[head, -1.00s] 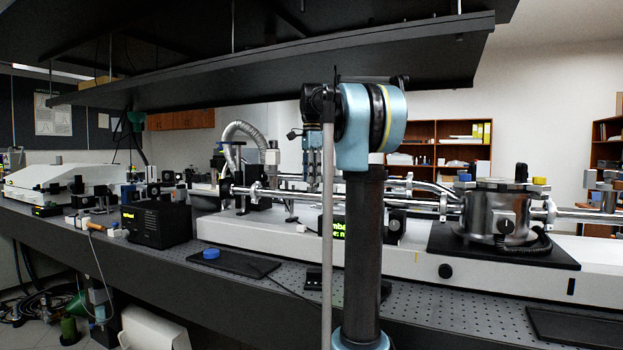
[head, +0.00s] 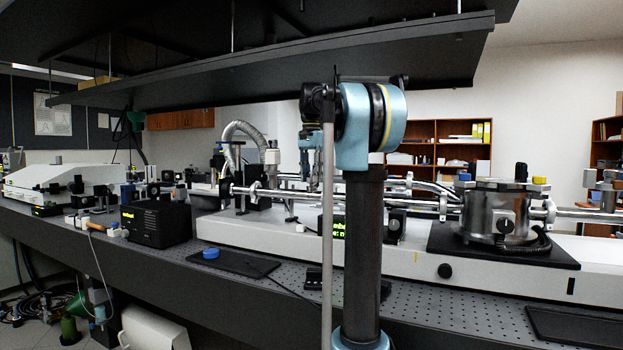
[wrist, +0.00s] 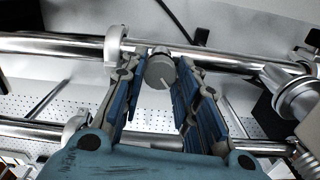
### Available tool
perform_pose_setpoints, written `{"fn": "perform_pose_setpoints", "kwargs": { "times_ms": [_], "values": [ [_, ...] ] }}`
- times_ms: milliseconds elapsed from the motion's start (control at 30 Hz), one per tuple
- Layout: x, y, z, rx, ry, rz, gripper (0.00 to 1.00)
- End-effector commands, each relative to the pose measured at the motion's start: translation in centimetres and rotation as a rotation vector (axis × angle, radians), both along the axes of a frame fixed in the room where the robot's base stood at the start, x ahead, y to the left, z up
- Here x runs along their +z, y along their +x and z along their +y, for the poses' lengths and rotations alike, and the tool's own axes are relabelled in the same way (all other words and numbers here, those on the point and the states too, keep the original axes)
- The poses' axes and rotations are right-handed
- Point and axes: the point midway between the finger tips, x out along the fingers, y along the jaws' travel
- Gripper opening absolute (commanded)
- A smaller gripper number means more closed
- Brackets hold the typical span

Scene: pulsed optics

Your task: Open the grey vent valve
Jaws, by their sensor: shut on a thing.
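The grey vent valve shows in the wrist view as a round grey knob (wrist: 159,72) with a thin pale mark on its face. It sits by the upper steel tube. My gripper (wrist: 160,74) has a blue-lined finger on each side of the knob and is shut on it. In the head view my gripper (head: 312,178) points down at the tubes, partly behind my arm. The knob cannot be made out there.
Steel tubes (wrist: 50,45) cross the wrist view, with a clamp ring (wrist: 113,45) left of the knob and a fitting (wrist: 292,97) to the right. In the head view, a steel chamber (head: 497,210) stands at right and a black shelf (head: 280,65) hangs above.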

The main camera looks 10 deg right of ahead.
Motion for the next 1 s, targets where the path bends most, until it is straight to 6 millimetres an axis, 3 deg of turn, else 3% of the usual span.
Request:
{"fn": "perform_pose_setpoints", "kwargs": {
  "times_ms": [600, 1000],
  "values": [
    [-0.03, -0.13, 0.05, 0.575, 0.002, 0.002, 0.05],
    [-0.04, -0.15, 0.03, 0.832, 0.003, 0.003, 0.05]
  ]
}}
